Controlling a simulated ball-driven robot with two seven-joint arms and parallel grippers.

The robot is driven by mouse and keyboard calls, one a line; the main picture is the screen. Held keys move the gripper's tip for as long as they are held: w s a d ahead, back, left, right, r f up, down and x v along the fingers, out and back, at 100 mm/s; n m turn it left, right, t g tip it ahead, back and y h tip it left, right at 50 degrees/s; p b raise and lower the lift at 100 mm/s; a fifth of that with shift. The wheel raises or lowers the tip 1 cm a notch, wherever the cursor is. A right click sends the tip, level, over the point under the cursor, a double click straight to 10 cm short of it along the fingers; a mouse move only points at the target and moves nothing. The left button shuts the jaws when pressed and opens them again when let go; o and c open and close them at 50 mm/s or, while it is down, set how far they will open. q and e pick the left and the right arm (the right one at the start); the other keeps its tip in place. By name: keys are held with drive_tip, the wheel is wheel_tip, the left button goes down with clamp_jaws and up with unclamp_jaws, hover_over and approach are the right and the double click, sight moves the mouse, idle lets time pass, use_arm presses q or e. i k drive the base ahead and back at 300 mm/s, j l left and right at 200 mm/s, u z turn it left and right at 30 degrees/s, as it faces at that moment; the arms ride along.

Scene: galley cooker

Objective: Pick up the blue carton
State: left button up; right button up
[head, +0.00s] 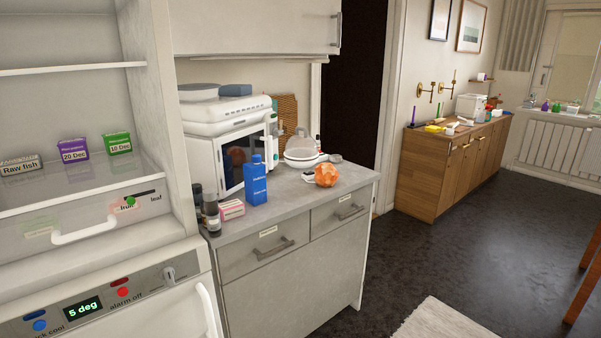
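The blue carton (255,184) stands upright on the grey counter (290,212), near its front left part. It has a blue cap on top and light lettering on its front. It stands in front of the white microwave (205,157) and hides part of it. A pink and white box (231,209) lies just left of it. Neither of my grippers shows in the head view.
Dark bottles (211,215) stand at the counter's left end. An orange crumpled item (326,175) and a white lidded pan (303,157) are to the right. An open fridge (75,120) borders the counter on the left.

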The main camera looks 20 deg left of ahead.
sight(254, 178)
drive_tip(key=i, duration=0.9)
drive_tip(key=i+j+z, duration=0.15)
drive_tip(key=i, duration=0.7)
drive_tip(key=i+l+u, duration=0.1)
drive_tip(key=i, duration=0.35)
drive_tip(key=i+l+u, duration=0.1)
drive_tip(key=i, duration=0.35)
